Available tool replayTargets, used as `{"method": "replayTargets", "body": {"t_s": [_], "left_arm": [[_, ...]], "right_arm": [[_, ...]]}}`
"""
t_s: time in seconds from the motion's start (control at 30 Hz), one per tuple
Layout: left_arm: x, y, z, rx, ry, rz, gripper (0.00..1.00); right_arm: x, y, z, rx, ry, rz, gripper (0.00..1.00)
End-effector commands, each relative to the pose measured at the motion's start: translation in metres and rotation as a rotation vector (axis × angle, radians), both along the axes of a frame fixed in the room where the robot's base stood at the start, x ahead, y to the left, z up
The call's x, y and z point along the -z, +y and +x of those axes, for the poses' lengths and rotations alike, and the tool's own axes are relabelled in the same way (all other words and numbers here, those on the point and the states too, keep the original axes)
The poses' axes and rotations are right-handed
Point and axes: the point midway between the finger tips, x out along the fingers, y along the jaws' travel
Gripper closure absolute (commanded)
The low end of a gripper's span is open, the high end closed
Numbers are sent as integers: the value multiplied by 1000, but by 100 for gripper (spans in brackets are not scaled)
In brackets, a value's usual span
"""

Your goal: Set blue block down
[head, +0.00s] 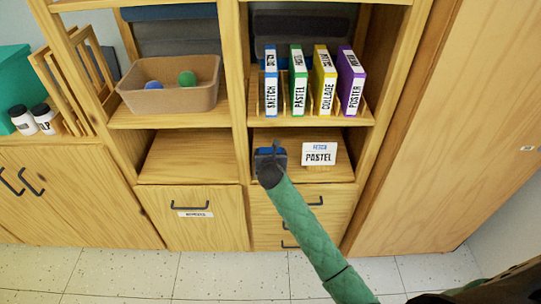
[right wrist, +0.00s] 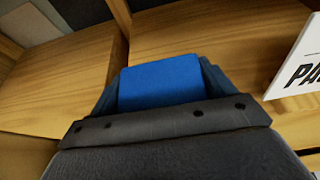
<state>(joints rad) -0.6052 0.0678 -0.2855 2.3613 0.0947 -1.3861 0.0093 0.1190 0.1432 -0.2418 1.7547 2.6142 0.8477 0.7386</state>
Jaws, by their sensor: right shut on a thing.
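A blue block (right wrist: 160,82) sits between the dark jaws of my right gripper in the right wrist view. In the head view my right gripper (head: 270,153) reaches into the lower right cubby of the shelf, with a bit of blue showing between its fingers. It is shut on the block, over the cubby's wooden board (head: 277,175). I cannot tell whether the block touches the board. My left gripper is not in view.
Above stand several upright boxes: blue SKETCH (head: 271,80), green PASTEL (head: 298,82), yellow COLLAGE (head: 324,80) and purple POSTER (head: 350,81). A brown bin (head: 172,98) with a blue and a green ball is upper left. The left lower cubby (head: 190,158) is empty. A divider (head: 242,145) separates the cubbies.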

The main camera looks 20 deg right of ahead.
Motion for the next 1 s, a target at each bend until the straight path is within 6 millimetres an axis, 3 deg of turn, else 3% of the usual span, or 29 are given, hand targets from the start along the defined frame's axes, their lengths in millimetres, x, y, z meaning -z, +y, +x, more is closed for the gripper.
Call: {"method": "replayTargets", "body": {"t_s": [0.13,0.97,1.0], "left_arm": [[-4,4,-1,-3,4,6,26],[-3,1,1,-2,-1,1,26],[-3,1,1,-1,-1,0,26]], "right_arm": [[13,0,0,0,0,-1,37],[27,0,-1,1,2,-1,37],[28,0,-1,0,3,-1,10]]}}
